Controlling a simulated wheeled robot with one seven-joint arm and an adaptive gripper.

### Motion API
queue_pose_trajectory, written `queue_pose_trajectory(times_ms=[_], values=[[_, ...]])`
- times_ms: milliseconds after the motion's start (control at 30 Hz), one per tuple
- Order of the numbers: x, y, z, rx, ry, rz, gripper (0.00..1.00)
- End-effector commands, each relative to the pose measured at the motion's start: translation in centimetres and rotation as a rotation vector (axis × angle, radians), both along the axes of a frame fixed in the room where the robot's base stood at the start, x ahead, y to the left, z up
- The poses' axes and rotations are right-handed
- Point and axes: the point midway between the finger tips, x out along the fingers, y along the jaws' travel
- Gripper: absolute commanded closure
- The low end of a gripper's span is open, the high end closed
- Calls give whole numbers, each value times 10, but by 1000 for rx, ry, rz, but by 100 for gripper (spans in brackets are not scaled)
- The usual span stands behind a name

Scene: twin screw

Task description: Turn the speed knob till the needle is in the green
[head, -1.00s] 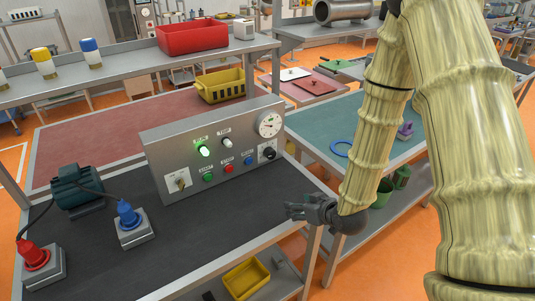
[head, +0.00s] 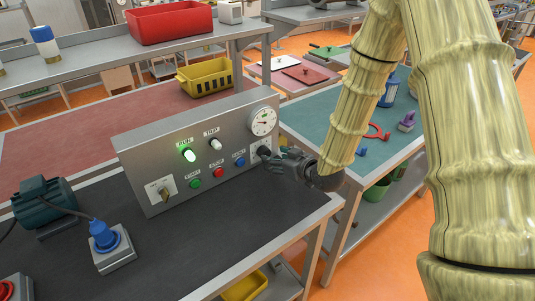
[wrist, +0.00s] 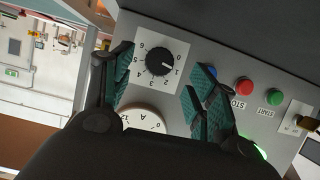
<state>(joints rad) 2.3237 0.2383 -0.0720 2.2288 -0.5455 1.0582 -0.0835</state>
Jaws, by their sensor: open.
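The black speed knob (wrist: 158,60) sits on a white numbered plate in the wrist view, its white mark near the 1. My gripper (wrist: 161,80) is open, one padded finger on each side of the knob; I cannot tell whether they touch it. In the head view my gripper (head: 272,155) is at the right end of the grey control panel (head: 150,148) and hides part of the knob. The round dial gauge (head: 263,121) is above the knob; its needle and green zone are too small to read. In the wrist view the gauge (wrist: 143,117) is partly hidden by my gripper.
A lit green RUN lamp (head: 188,154), a green START button (head: 195,184), a red STOP button (head: 218,172) and a blue button (head: 240,161) are left of my gripper. A rotary switch (head: 163,191) is at the panel's left end.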

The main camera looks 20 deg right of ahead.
Motion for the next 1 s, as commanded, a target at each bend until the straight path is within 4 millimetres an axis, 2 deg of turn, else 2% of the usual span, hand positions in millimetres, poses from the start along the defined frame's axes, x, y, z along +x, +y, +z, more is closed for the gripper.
queue_pose_trajectory(times_ms=[200,400,867,1000], values=[[26,8,-10,-1,0,-2,42],[43,14,-19,0,1,-2,42],[51,16,-24,0,1,-4,42],[51,16,-23,0,0,-4,64]])
